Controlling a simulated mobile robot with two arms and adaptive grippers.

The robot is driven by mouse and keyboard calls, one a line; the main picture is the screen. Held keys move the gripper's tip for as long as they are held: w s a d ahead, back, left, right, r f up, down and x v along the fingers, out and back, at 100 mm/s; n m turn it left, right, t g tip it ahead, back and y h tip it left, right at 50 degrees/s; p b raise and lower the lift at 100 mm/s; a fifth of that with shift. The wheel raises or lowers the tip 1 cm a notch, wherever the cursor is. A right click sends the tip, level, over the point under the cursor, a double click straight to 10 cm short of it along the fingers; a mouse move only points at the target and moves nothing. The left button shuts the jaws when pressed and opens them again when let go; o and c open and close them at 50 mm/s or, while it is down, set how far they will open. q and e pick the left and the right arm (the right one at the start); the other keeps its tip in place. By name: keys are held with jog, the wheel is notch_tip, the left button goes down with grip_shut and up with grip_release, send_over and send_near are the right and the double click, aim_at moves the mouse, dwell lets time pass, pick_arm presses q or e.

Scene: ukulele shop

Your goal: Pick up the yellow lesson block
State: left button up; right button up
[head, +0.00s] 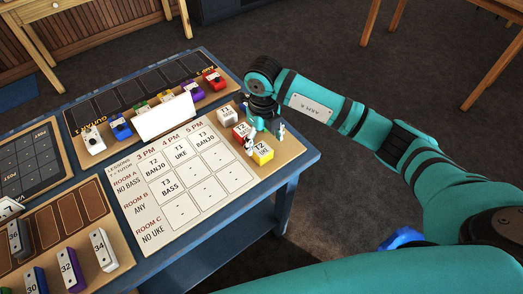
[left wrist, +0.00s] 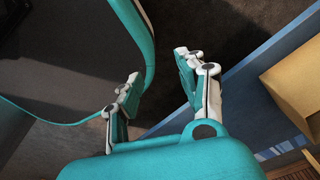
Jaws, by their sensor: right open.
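The yellow lesson block (head: 262,156), with a white label on top, sits on the wooden strip at the right of the lesson board (head: 180,170). My right gripper (head: 265,139) points down just behind the yellow block, its white-tipped fingers apart. One finger is near the red block, the other is to the right. I cannot tell whether a finger touches a block. A red lesson block (head: 241,132) and a white lesson block (head: 227,114) stand in the same row. My left gripper (left wrist: 160,78) shows only in the left wrist view, open and empty.
A white card (head: 165,118) stands behind the board. Coloured pieces line the rack beyond it, such as a red one (head: 214,79). Numbered blocks (head: 68,265) stand at the lower left. The blue table's edge (head: 300,165) is close on the right.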

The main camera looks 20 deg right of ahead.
aim_at(262, 149)
jog(key=f, duration=0.2)
jog(key=f+p, duration=0.1)
jog(key=shift+s+a+f, duration=0.1)
jog(key=shift+a+f, duration=0.1)
jog(key=shift+f, duration=0.6)
jog(key=c, duration=1.2)
pick_arm(q)
jog(key=shift+s+r, duration=0.65)
jog(key=shift+s, duration=0.15)
pick_arm(e)
jog(key=shift+c, duration=0.2)
jog(key=shift+r, duration=0.1)
